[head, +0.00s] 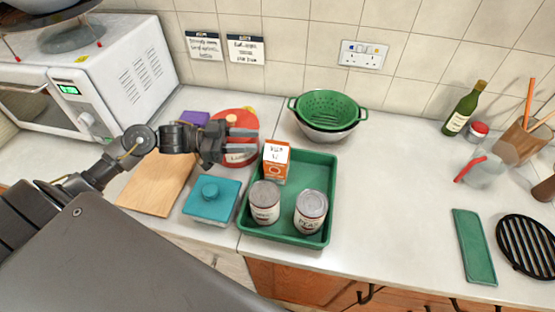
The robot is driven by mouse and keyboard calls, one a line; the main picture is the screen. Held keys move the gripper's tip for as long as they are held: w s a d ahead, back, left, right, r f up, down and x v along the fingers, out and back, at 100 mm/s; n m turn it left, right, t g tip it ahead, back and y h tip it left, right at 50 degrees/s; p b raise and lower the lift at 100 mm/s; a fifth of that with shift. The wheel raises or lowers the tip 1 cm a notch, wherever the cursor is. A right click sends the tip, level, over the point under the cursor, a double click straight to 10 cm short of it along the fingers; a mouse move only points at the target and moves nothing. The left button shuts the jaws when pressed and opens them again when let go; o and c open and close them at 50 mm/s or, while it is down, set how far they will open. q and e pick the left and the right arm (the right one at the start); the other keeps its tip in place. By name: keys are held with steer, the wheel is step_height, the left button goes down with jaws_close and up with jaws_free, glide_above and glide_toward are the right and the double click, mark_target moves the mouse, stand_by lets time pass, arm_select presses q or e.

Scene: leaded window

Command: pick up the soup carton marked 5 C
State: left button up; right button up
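An orange carton (275,172) with a white top label stands upright at the back left of the green tray (318,172). The print on its label is too small to read for certain, so I cannot confirm the 5 C mark. My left gripper (257,140) comes in from the left, above the red tin (241,160) and just left of and behind the carton. Its two fingers are apart with nothing between them, and it appears not to touch the carton. My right gripper is not in view.
Two cans (264,203) (310,212) stand in the tray's front. A teal lidded box (212,200) and wooden board (158,182) lie left. A green colander (326,108) sits behind.

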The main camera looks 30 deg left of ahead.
mark_target(270, 142)
arm_select(q)
steer(key=shift+p+x, duration=1.4)
steer(key=shift+x, duration=1)
steer(key=shift+w+d+f, duration=0.2)
steer(key=shift+d, duration=0.1)
steer(key=c, duration=0.7)
jaws_close()
steer(key=shift+s+f, duration=0.1)
